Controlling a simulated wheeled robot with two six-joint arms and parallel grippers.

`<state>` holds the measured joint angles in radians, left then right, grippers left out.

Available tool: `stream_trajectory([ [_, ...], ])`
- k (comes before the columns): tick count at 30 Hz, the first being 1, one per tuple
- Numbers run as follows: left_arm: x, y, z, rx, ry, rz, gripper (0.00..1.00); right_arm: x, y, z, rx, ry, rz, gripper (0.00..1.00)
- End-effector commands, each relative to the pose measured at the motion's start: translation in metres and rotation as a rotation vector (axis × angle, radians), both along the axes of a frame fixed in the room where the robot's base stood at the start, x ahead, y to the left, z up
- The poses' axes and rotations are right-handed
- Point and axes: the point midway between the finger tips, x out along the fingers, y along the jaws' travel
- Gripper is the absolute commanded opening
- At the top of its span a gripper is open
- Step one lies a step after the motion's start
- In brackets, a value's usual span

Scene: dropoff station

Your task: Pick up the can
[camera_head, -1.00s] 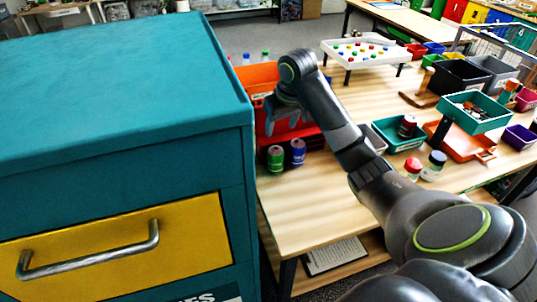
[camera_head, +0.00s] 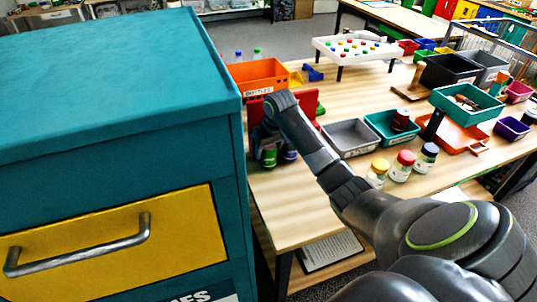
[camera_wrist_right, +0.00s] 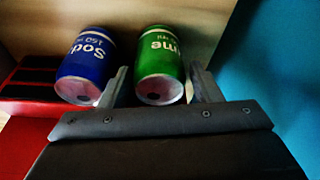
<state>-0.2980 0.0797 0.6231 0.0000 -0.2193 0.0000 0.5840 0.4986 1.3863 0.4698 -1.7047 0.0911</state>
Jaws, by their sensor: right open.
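A green can (camera_head: 269,157), labelled "Lime" in the wrist view (camera_wrist_right: 160,62), and a blue can (camera_head: 290,154), labelled "Soda" in the wrist view (camera_wrist_right: 86,62), stand side by side on the table. My right gripper (camera_wrist_right: 160,85) is open. Its fingers are on either side of the green can's near end, one of them in the gap between the two cans. I cannot tell whether they touch it. A dark red can (camera_head: 400,119) stands in a teal bin. My left gripper is not in view.
A teal cabinet (camera_head: 110,85) with a yellow drawer is close on the left of the cans. A red holder (camera_wrist_right: 35,90) lies beside the blue can. An orange bin (camera_head: 258,76), a grey bin (camera_head: 350,137) and several jars (camera_head: 402,167) are on the table.

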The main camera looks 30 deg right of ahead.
Motion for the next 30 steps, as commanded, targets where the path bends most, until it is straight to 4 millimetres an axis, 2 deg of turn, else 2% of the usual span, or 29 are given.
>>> stream_trajectory([
  [7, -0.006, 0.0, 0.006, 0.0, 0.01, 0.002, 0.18, 0.008, -0.001, -0.029, 0.001, 0.003, 0.0, 0.58],
  [15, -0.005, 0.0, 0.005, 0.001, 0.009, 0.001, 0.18, 0.009, -0.001, -0.032, 0.0, 0.0, 0.001, 0.58],
  [16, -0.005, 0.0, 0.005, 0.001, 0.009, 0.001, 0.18, 0.009, -0.001, -0.032, 0.0, 0.0, 0.001, 0.57],
  [23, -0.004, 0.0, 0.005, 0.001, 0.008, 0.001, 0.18, 0.009, -0.001, -0.032, 0.0, 0.0, 0.001, 0.27],
  [30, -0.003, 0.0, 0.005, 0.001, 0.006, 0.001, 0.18, 0.009, -0.001, -0.031, 0.0, -0.001, 0.001, 0.25],
])
